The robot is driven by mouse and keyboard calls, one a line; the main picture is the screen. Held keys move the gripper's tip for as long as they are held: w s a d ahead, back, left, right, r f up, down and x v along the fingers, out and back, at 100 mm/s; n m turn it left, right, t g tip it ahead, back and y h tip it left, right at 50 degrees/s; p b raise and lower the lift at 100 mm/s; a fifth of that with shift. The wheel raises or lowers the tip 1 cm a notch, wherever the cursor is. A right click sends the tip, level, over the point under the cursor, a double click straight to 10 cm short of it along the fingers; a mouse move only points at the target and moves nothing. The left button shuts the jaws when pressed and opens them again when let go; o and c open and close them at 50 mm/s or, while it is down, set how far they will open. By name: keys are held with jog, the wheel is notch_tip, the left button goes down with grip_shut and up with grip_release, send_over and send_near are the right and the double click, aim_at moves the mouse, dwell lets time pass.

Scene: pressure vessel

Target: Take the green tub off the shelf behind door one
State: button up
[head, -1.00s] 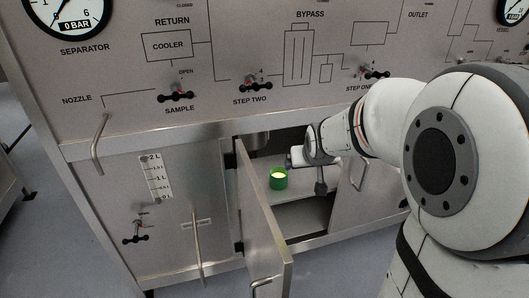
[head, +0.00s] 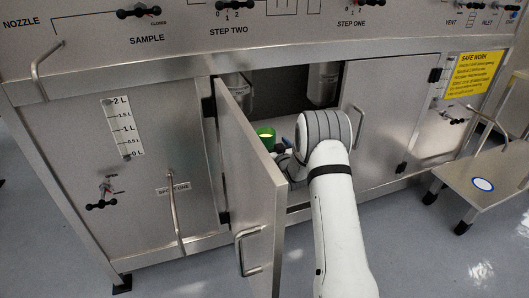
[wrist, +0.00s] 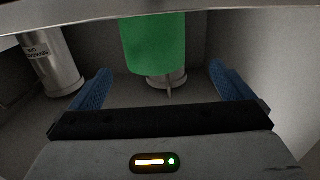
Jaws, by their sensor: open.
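The green tub (head: 266,133), with a pale top, is inside the open cupboard, near the middle of the opening. My gripper (wrist: 160,70) is open, one blue finger on each side of the tub's line, and nothing is held. The tub appears level with or just beyond the fingertips; contact is not visible. In the head view my gripper (head: 287,150) is partly hidden by my arm. The cupboard door (head: 250,165) stands open; I cannot read a number on it.
The open door stands close left of my arm. A closed door (head: 385,135) is right of the opening. Metal cylinders (head: 323,85) hang inside the cupboard; one labelled cylinder (wrist: 48,62) shows in the wrist view. A step stool (head: 475,170) stands at the right.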

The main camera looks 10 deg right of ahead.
aim_at(262, 130)
jog(key=shift+w+f, duration=0.2)
jog(key=shift+f, duration=0.25)
jog(key=shift+b+x, duration=0.35)
jog(key=shift+x, duration=0.5)
jog(key=x, duration=0.1)
jog(key=b+x, duration=0.1)
jog(key=x, duration=0.1)
jog(key=b+x, duration=0.1)
jog(key=shift+w+d, duration=0.2)
jog(key=shift+w, duration=0.25)
jog(key=shift+w+a+r, duration=0.1)
jog(key=shift+w, duration=0.45)
jog(key=shift+c, duration=0.3)
jog(key=c, duration=1.5)
jog(key=shift+r, duration=0.2)
jog(key=shift+c, duration=0.3)
